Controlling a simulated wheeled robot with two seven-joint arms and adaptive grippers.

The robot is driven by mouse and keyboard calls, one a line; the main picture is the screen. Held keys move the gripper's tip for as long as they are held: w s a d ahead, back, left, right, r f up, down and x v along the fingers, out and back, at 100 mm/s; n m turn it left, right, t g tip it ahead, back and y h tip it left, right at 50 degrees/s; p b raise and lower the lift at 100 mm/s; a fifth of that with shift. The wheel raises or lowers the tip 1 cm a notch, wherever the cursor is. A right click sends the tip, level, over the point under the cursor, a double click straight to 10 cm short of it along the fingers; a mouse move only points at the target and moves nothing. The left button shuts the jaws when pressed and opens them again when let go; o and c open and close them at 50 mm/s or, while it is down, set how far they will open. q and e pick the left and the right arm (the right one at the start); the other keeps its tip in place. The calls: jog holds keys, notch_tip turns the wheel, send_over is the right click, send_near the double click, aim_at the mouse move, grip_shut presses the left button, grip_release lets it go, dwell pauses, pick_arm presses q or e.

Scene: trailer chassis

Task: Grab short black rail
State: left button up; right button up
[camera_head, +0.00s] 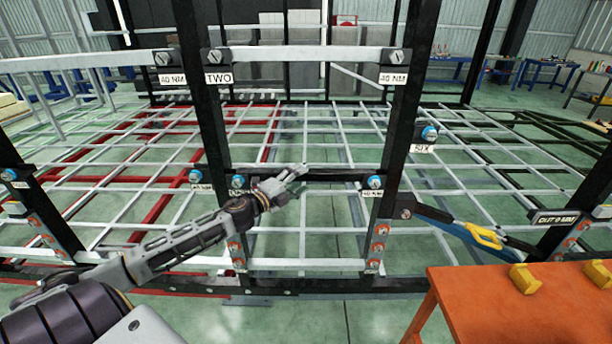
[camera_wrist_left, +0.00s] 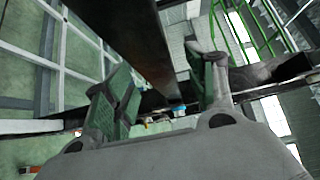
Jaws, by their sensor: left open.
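The short black rail (camera_head: 335,177) runs level between two black uprights in the head view, with a blue bolt at each end. My left gripper (camera_head: 297,172) overlaps the rail's left half there, its fingers pointing right and slightly up. In the left wrist view, a dark beam (camera_wrist_left: 138,40), apparently the rail, runs away from the top toward a blue bolt. The open left fingers (camera_wrist_left: 165,90), with green inner pads, stand either side of its far part in the picture. Contact cannot be told. My right gripper is in neither view.
Black uprights stand left (camera_head: 206,100) and right (camera_head: 400,120) of the rail. A grey crossbar (camera_head: 300,54) is above. A grid of pale bars (camera_head: 300,130) lies behind. An orange table (camera_head: 490,300) with yellow blocks is front right, near a blue and yellow bar (camera_head: 475,233).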

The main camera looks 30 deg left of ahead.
aim_at(301, 177)
pick_arm(q)
jog(key=shift+w+d+p, duration=0.2)
jog(key=shift+w, duration=0.8)
jog(key=shift+w+d+p, duration=0.15)
jog(key=shift+w, duration=0.85)
grip_shut()
